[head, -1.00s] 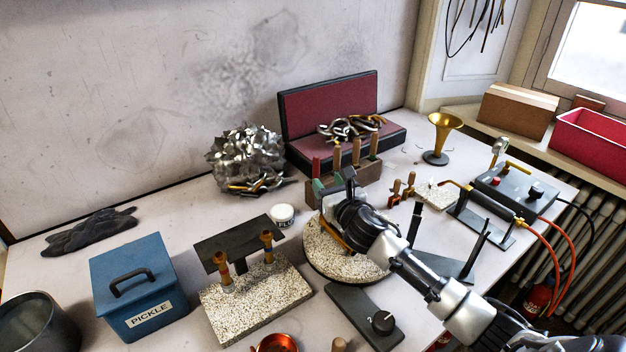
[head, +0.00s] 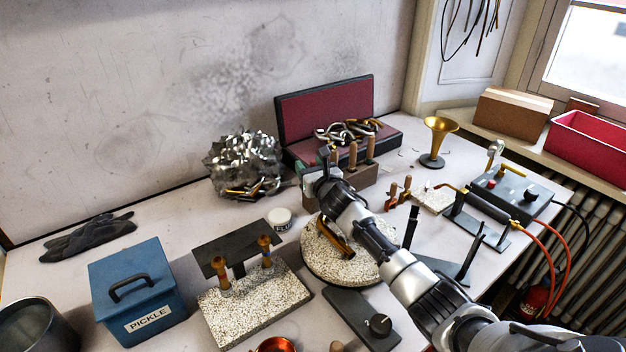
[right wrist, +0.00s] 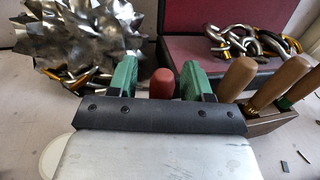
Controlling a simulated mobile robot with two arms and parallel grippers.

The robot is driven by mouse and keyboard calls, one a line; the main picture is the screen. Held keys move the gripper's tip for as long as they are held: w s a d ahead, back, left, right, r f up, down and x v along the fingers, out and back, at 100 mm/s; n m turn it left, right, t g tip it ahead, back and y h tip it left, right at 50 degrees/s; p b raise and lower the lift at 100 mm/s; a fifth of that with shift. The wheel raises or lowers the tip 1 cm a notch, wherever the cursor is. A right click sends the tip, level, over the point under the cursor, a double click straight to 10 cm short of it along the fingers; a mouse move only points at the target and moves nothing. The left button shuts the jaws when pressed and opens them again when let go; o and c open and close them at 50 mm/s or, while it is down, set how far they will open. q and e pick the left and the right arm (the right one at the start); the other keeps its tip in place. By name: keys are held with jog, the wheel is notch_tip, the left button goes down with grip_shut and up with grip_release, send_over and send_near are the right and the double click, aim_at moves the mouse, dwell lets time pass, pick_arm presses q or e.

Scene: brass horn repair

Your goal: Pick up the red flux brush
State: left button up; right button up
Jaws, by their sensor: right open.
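The red flux brush (right wrist: 161,84) shows in the right wrist view as a rounded red handle end. It stands between the two green fingertips of my right gripper (right wrist: 157,78), with a gap visible on each side. My right gripper is open around the handle and not closed on it. In the head view, my right gripper (head: 314,172) is at the left end of the wooden tool rack (head: 350,179) and hides the brush. The lower part of the brush is hidden. My left gripper is in neither view.
Several wooden-handled tools (right wrist: 238,78) stand in the rack just right of the brush. A crumpled metal heap (head: 243,165) lies to the left, and an open red-lined case (head: 326,110) is behind. A white flux jar (head: 279,218) and a round speckled plate (head: 312,262) are in front.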

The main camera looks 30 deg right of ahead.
grip_shut()
jog(key=shift+r, duration=0.1)
